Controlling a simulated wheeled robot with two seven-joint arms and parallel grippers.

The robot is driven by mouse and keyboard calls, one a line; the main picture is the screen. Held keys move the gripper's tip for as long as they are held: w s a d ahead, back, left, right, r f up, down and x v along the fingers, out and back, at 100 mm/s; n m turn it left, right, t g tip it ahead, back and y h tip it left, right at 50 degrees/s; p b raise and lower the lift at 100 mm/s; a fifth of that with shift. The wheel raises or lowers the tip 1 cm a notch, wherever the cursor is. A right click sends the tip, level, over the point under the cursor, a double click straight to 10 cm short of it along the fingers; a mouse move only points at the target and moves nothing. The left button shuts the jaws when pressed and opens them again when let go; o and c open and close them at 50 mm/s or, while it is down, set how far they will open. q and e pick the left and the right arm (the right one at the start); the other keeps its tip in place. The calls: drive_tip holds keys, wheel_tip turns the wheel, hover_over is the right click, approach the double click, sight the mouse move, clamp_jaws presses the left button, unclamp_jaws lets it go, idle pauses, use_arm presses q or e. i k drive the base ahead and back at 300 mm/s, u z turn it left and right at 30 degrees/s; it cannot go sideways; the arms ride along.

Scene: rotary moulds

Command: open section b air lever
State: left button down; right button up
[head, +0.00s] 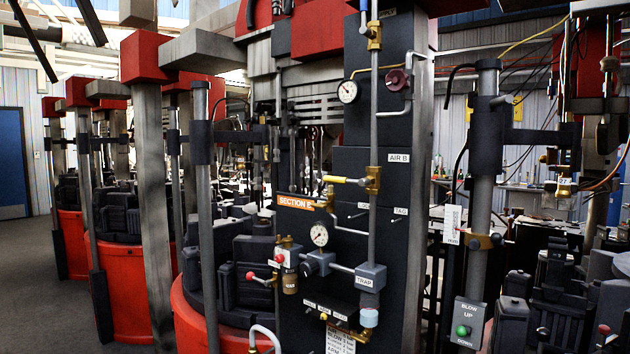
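The orange Section B sign (296,202) is on the dark panel (345,240) in the middle of the head view. Right of it, a brass valve (373,180) sits on a vertical grey pipe (374,110). Its yellow lever (347,180) points left, about level, across the pipe. A white AIR B label (398,158) is just right of the pipe, a little above the valve. Neither of my grippers is in view, and nothing touches the lever.
A gauge (319,234) and a grey TRAP box (370,277) are below the lever. Another gauge (348,91) and a dark red round knob (397,80) are above. A post with a green-button box (468,322) stands right. Red moulds (125,285) and open floor (40,290) are left.

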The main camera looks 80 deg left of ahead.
sight(364, 182)
drive_tip(key=u, duration=4.25)
drive_tip(key=i, duration=2.75)
drive_tip(key=z, duration=4.1)
